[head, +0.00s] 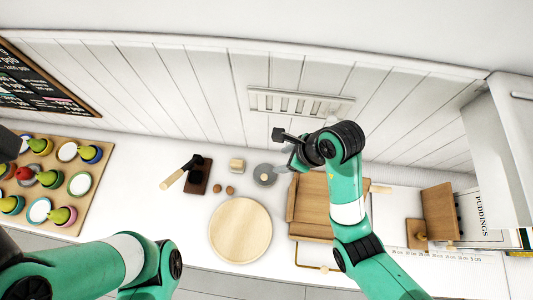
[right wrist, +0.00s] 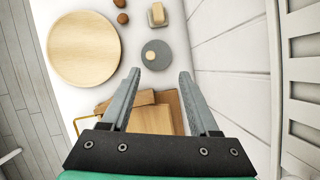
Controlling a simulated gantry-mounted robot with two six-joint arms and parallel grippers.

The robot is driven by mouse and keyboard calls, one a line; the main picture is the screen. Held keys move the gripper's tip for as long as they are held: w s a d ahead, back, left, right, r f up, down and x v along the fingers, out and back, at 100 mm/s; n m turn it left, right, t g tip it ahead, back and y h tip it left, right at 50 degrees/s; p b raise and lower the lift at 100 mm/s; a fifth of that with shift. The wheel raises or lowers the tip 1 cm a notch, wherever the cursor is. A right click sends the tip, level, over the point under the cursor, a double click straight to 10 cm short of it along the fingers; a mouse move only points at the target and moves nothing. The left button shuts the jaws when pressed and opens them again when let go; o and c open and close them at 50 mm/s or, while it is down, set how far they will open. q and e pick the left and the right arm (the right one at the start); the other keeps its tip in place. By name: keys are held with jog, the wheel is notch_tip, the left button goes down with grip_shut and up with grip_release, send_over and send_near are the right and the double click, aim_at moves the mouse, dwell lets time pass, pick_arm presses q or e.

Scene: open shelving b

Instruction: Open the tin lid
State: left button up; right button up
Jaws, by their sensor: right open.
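The tin is a round grey piece with a pale knob on its lid; it stands on the white counter in the head view (head: 265,175) and in the right wrist view (right wrist: 157,46). The lid sits on it, and its side wall is hardly visible. My right gripper (right wrist: 160,75) is open and empty, with its two grey fingers spread apart and pointing towards the tin. In the head view the right gripper (head: 287,167) is just right of the tin; I cannot tell its height.
A round wooden board (head: 240,230) lies in front of the tin, and a wooden tray (head: 305,207) lies to the right. A pale block (head: 236,165) and two small brown balls (head: 223,189) are left of the tin. A vented white wall rises behind.

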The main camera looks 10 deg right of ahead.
notch_tip(320, 180, down, 5)
jog(key=b, duration=1.1)
send_over(265, 177)
jog(key=s+d, duration=0.2)
jog(key=shift+g, duration=0.3)
jog(key=f, duration=0.9)
jog(key=shift+w+d, duration=0.1)
jog(key=shift+d, duration=0.1)
jog(key=b+x, duration=0.1)
jog(key=x, duration=0.3)
jog(key=shift+w+a+f, duration=0.15)
jog(key=shift+a, duration=0.05)
pick_arm(q)
notch_tip(265, 177, down, 14)
jog(key=shift+f+y, duration=0.2)
jog(key=shift+y, duration=0.1)
pick_arm(e)
grip_shut()
